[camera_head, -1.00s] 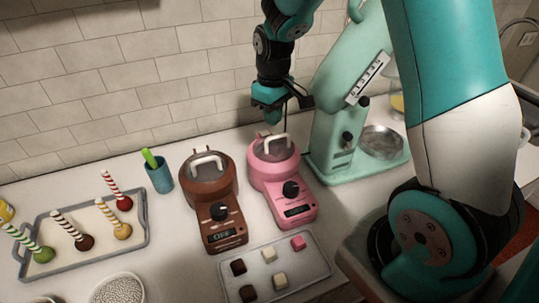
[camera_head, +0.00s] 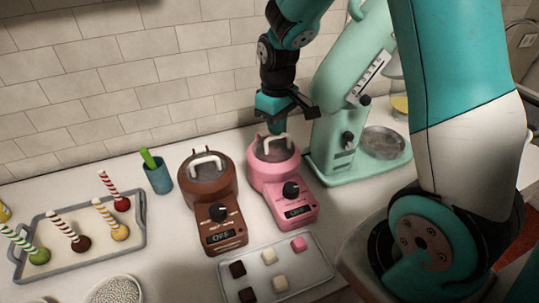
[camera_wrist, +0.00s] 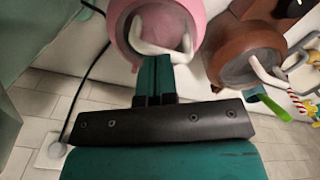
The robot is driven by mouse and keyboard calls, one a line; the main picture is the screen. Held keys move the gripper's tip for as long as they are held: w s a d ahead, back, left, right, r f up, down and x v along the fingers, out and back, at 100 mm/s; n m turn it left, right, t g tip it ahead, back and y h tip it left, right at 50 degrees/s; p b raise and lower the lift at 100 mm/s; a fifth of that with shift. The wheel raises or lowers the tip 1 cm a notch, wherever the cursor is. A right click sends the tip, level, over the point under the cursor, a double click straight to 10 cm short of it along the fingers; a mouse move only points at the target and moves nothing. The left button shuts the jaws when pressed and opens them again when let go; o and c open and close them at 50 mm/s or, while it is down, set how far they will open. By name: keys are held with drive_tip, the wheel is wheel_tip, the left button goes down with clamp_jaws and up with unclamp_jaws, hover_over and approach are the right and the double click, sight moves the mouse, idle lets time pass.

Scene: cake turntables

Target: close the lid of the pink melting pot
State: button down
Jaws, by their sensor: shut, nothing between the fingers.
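The pink melting pot (camera_head: 266,182) stands on the counter right of the brown pot. Its grey lid with a white handle (camera_head: 273,145) appears to lie down over the bowl, much like the lid of the brown pot; whether it is fully seated I cannot tell. My gripper (camera_head: 277,130) is shut and empty, pointing down at the back edge of the pink pot, close behind the lid handle. In the wrist view the closed fingers (camera_wrist: 155,65) overlap the white handle of the pink pot (camera_wrist: 113,28); contact is unclear.
The brown melting pot (camera_head: 208,193) is close on the left and the mint stand mixer (camera_head: 335,120) close on the right. A tray of chocolate pieces (camera_head: 262,284) lies in front. A blue cup (camera_head: 159,180) and a cake-pop tray (camera_head: 80,264) are further left. The tiled wall is behind.

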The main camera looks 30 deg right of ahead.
drive_tip(key=shift+s+a+f+b, duration=0.1)
drive_tip(key=shift+s+f+b, duration=0.25)
drive_tip(key=shift+f+b, duration=0.25)
wheel_tip(320, 180, up, 6)
drive_tip(key=p, duration=0.6)
drive_tip(key=shift+r, duration=0.15)
drive_tip(key=shift+s, duration=0.1)
